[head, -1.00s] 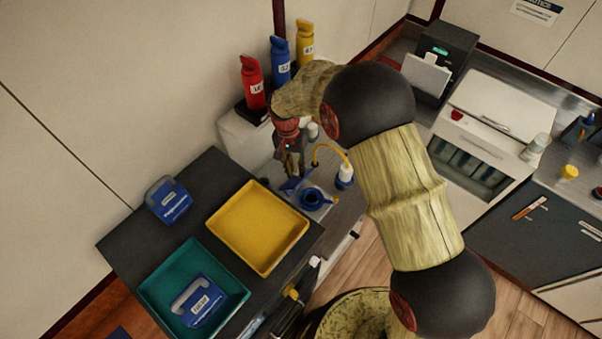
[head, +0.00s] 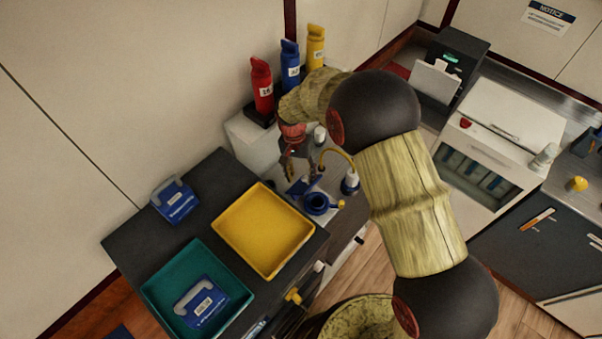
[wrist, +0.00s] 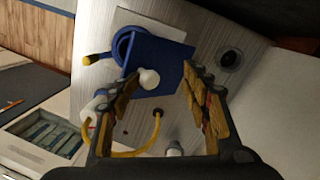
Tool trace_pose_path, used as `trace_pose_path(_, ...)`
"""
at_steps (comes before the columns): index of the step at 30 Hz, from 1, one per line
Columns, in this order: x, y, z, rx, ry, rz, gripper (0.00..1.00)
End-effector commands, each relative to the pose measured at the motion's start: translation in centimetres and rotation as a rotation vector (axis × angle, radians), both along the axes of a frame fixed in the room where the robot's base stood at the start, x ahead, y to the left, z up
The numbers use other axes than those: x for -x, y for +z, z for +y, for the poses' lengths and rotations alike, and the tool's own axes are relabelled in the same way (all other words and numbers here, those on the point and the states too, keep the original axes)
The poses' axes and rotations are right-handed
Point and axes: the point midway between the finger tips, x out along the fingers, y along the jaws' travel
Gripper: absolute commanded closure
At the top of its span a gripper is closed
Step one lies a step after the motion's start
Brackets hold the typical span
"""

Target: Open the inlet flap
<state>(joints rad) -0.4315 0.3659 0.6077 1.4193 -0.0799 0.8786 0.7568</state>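The inlet flap appears to be the blue plate (wrist: 158,60) with a round white knob (wrist: 149,79), beside a blue ring-shaped inlet (wrist: 124,46) with a yellow-tipped stub. In the head view the blue plate (head: 297,188) lies left of the blue ring (head: 316,203), and the knob is not clear. How far the flap stands open I cannot tell. My gripper (wrist: 160,85) is open over the plate, fingers spread, with the knob between them in the picture, nearer the left finger. I see no clear contact. My gripper (head: 303,170) also shows in the head view.
A yellow hose (wrist: 140,148) loops beneath the fingers in the wrist view, near a white fitting. Red (head: 262,88), blue and yellow bottles stand behind my gripper. A yellow tray (head: 263,230) and a teal tray (head: 160,292) lie on the dark bench at left.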

Motion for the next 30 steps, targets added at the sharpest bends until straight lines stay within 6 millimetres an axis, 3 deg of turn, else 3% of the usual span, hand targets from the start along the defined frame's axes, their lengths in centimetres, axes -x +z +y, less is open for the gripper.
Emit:
trace_pose_path(22,-0.2,0.2,0.1,-0.002,0.000,-0.005,0.63)
trace_pose_path(26,-0.3,1.3,0.2,-0.003,0.000,-0.006,0.63)
trace_pose_path(30,-0.6,3.8,0.5,-0.004,0.001,-0.009,0.63)
